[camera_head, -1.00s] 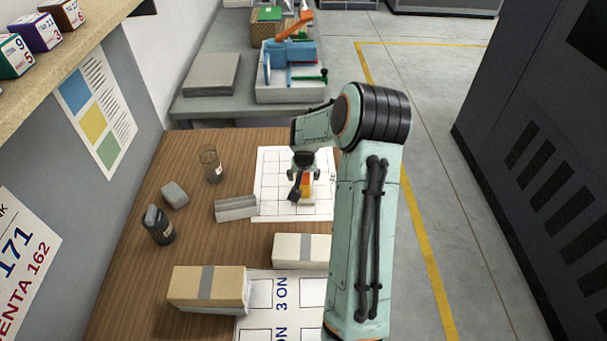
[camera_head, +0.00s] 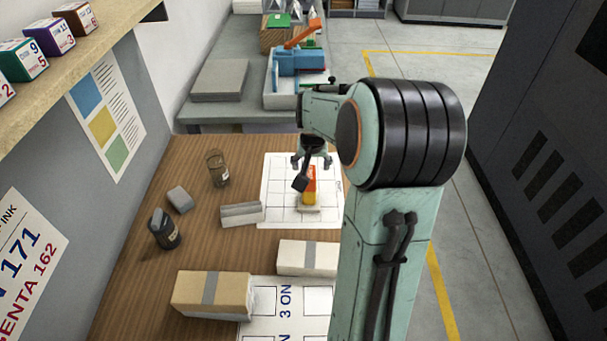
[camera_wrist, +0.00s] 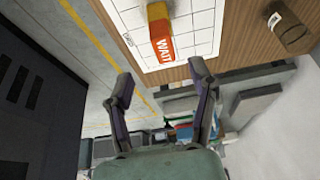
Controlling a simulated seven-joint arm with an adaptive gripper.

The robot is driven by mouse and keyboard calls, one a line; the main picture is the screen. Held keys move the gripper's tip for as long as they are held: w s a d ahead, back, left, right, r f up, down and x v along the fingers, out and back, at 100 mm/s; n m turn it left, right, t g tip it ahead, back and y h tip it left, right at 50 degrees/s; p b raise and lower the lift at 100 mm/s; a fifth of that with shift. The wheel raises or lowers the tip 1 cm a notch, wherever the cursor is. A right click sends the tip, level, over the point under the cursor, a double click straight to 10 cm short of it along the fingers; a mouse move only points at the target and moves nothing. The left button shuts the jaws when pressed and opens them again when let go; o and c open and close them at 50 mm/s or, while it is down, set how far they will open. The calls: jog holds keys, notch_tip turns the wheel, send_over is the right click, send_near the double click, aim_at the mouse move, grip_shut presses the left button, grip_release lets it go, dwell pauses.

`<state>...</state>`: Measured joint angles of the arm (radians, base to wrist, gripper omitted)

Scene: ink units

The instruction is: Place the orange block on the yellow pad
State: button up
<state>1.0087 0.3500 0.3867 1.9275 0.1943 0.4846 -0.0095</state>
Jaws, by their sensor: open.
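The orange block (camera_head: 310,173) is on the white gridded sheet at the far part of the wooden table. A yellow part (camera_head: 309,197) shows directly against it on its near side, with a pale base below. In the wrist view the orange block (camera_wrist: 161,41) shows a red-orange face marked "WAIT", and the yellow part (camera_wrist: 157,12) adjoins it. I cannot tell whether the orange rests on the yellow or just touches it. My gripper (camera_head: 311,160) is open and empty, apart from the block. Its spread fingers also show in the wrist view (camera_wrist: 163,82).
A grey block (camera_head: 241,214) lies left of the gridded sheet (camera_head: 275,185). A clear jar (camera_head: 217,168), a dark cup (camera_head: 163,230) and a small grey block (camera_head: 180,199) stand further left. Two taped boxes (camera_head: 210,294) (camera_head: 307,257) are nearer. A cluttered grey bench (camera_head: 225,113) lies beyond.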

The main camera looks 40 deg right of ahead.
jog(key=s+a+r+n+y, duration=0.1)
jog(key=s+a+r+n, duration=0.1)
jog(key=a, duration=0.6)
jog(key=s+a+r+n+y, duration=0.1)
jog(key=a+r+n, duration=0.1)
jog(key=a, duration=0.6)
jog(key=s+a+n+g+y, duration=0.2)
jog(key=s+a+n, duration=0.4)
jog(key=s+a, duration=0.8)
jog(key=shift+s+r+g, duration=0.3)
jog(key=shift+s+g, duration=0.4)
jog(key=shift+s, duration=0.35)
